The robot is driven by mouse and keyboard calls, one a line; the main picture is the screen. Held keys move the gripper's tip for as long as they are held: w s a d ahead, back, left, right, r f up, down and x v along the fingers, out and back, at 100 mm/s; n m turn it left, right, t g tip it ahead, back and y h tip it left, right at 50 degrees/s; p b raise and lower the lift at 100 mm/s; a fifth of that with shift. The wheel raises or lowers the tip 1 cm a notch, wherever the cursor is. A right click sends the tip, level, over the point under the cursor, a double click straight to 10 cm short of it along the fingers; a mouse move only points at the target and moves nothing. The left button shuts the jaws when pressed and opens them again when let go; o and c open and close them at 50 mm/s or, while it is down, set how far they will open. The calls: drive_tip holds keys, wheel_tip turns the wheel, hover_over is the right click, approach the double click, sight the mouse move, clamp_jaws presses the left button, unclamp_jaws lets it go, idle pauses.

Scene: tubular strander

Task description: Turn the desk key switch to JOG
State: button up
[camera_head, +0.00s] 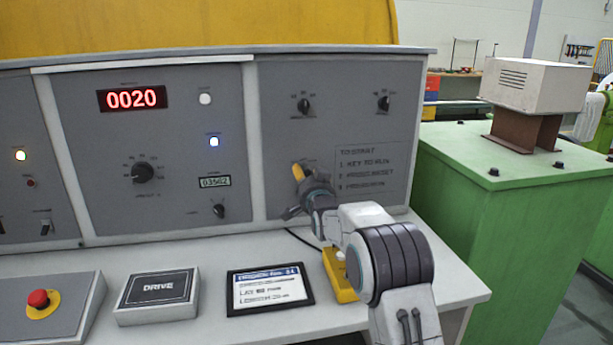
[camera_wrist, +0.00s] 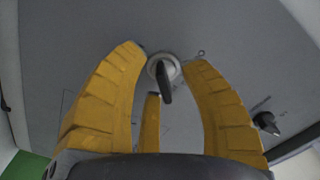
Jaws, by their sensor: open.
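The key switch (camera_wrist: 164,84) shows in the wrist view as a round pale collar with a black key or handle across it, pointing down and slightly right in that picture. My gripper (camera_wrist: 165,60) is open, with yellow fingertips on the left and right of the switch and a third finger below it. I cannot tell if any finger touches it. In the head view my gripper (camera_head: 299,174) is at the right desk panel, left of the start-instruction text (camera_head: 374,168), and hides the switch. The switch's position labels are not readable.
Two dark knobs (camera_head: 305,105) (camera_head: 384,103) sit above on the same panel. Another small knob (camera_head: 219,210) is to the left, below the counter. A red emergency button (camera_head: 38,298), a DRIVE box (camera_head: 158,290) and a framed card (camera_head: 270,287) lie on the desk. A green cabinet (camera_head: 490,220) stands right.

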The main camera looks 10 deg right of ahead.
idle(0.4)
clamp_jaws()
